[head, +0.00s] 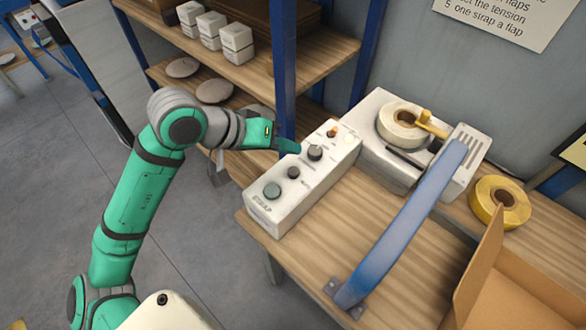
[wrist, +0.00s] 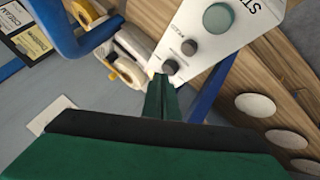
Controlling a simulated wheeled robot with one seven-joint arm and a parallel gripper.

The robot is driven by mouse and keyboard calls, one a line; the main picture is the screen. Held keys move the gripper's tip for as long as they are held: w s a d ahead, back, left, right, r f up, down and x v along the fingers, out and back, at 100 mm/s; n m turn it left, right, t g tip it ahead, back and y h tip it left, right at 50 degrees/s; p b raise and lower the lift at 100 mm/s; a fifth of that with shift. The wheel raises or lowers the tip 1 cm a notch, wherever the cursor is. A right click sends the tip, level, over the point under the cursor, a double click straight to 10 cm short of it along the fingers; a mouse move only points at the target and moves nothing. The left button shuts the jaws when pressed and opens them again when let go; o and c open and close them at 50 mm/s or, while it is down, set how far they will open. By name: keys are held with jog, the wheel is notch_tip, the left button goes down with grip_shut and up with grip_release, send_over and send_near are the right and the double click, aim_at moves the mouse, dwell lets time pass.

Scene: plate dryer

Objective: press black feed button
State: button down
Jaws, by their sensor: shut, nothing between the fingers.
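A white control box (head: 325,176) stands on the wooden bench. It carries a large grey-green button (head: 272,190) near the word STRAP, a smaller black button (head: 293,172) and a black knob-like control (head: 315,152). The small labels are too blurred to read, so I cannot tell which one says feed. In the wrist view the black button (wrist: 189,46) and the knob-like control (wrist: 169,67) both show. My gripper (head: 297,148) is shut and empty. Its tip appears close to the knob-like control, beyond the black button; I cannot tell whether it touches.
A small orange control (head: 332,132) sits at the box's far end. A blue post (head: 286,70) rises close behind my gripper. A blue curved bar (head: 405,225) crosses the bench on the right. A machine with a tape roll (head: 403,122) stands behind. A cardboard box (head: 530,265) lies front right.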

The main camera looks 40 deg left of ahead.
send_over(290, 172)
jog(key=f, duration=0.5)
jog(key=shift+s, duration=0.2)
jog(key=shift+f, duration=0.15)
jog(key=shift+w, duration=0.15)
jog(key=shift+s+a, duration=0.2)
jog(key=shift+w+d, duration=0.1)
jog(key=shift+d, duration=0.2)
jog(key=shift+a, duration=0.15)
jog(key=shift+w, duration=0.1)
dwell(0.5)
